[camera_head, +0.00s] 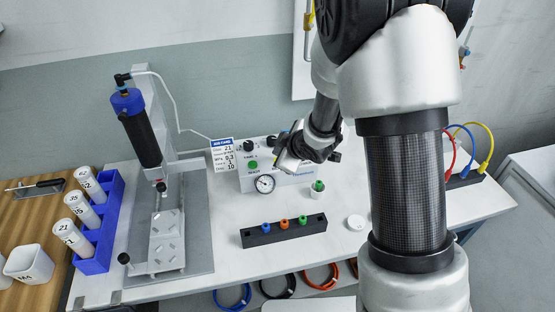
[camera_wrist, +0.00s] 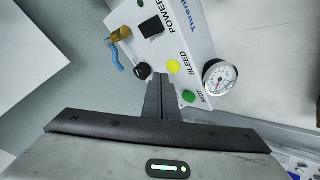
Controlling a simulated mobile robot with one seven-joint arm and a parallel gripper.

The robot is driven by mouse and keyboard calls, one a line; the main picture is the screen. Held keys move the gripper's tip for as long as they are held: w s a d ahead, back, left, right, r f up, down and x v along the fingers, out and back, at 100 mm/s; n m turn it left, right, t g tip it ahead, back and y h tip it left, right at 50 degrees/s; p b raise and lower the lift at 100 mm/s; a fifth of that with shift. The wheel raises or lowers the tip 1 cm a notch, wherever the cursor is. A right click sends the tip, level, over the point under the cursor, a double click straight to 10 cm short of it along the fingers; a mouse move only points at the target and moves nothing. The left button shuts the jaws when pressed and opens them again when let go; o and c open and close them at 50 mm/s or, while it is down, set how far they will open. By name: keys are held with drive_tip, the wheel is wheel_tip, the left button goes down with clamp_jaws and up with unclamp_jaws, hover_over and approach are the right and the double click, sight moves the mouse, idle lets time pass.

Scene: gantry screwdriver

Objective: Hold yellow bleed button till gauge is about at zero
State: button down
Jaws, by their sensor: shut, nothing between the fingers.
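In the wrist view, the yellow bleed button (camera_wrist: 173,66) sits on the light front panel of the control box (camera_wrist: 194,40), by the word BLEED. The round white gauge (camera_wrist: 220,77) sticks out to its right; its needle is too small to read. The gauge also shows in the head view (camera_head: 265,184), on the box front. My gripper (camera_wrist: 159,76) is shut and empty, its fingertips just below and left of the yellow button in the picture. I cannot tell whether they touch the panel. In the head view my gripper (camera_head: 284,160) is in front of the box and hides the yellow button.
Beside the button are a green button (camera_wrist: 188,96), a black knob (camera_wrist: 144,71), and a brass fitting with a blue lever (camera_wrist: 116,58). A screwdriver gantry (camera_head: 160,190) stands left.

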drive_tip(key=shift+f+b, duration=0.3)
drive_tip(key=shift+f, duration=0.1)
drive_tip(key=shift+f+b, duration=0.45)
idle(1.6)
drive_tip(key=shift+r, duration=0.15)
idle(0.4)
drive_tip(key=shift+r+p, duration=0.7)
drive_tip(key=shift+r, duration=0.05)
wheel_tip(320, 180, up, 5)
drive_tip(key=p, duration=0.4)
idle(0.4)
